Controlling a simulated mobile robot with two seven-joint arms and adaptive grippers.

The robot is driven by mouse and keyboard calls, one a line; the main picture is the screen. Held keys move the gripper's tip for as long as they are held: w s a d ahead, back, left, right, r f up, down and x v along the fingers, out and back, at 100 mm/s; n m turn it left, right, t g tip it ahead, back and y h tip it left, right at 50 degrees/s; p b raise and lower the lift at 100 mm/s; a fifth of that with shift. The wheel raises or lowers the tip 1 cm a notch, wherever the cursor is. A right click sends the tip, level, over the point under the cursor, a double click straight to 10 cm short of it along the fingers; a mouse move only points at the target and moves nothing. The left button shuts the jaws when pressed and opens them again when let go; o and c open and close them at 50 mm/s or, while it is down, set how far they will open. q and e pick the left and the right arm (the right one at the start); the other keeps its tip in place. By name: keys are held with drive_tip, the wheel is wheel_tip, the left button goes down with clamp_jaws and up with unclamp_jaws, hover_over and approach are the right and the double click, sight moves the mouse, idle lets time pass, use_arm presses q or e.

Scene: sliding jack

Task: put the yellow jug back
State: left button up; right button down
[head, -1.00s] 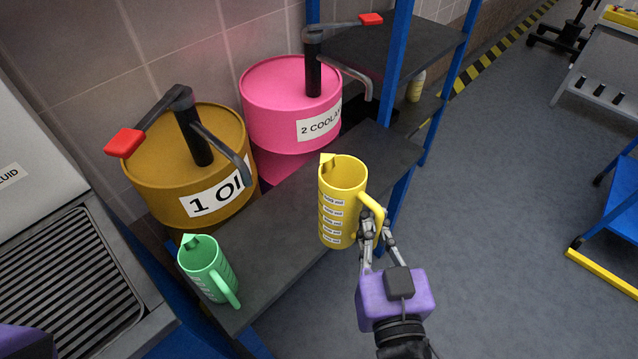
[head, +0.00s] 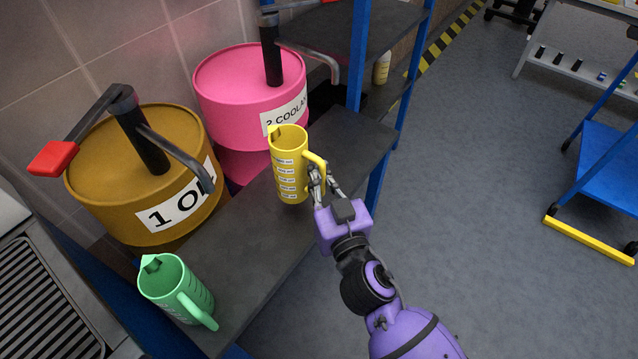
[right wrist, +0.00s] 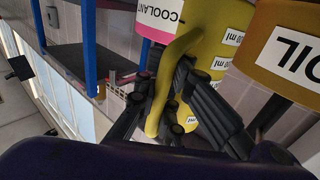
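The yellow jug (head: 288,178) is upright at the shelf (head: 262,232), in front of the pink coolant drum; whether its base touches the shelf I cannot tell. My right gripper (head: 320,180) is at the jug's handle, with its fingers closed around it. In the right wrist view the yellow handle (right wrist: 170,85) runs between the dark fingers (right wrist: 160,105), with the jug body behind. My left gripper is not in view.
A green jug (head: 176,290) stands on the shelf's near end. The oil drum (head: 110,190) with a red-handled pump and the pink drum (head: 235,85) stand behind. A blue post (head: 357,60) rises beyond the jug. A blue cart (head: 600,175) is at the right.

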drive_tip(key=f, duration=0.2)
drive_tip(key=w+f+b, duration=0.1)
drive_tip(key=f, duration=0.1)
drive_tip(key=shift+w, duration=0.15)
drive_tip(key=shift+f, duration=0.2)
drive_tip(key=shift+f, duration=0.15)
drive_tip(key=shift+f+b, duration=0.1)
drive_tip(key=shift+b, duration=0.25)
drive_tip(key=c, duration=1.9)
unclamp_jaws()
drive_tip(key=shift+o, duration=0.2)
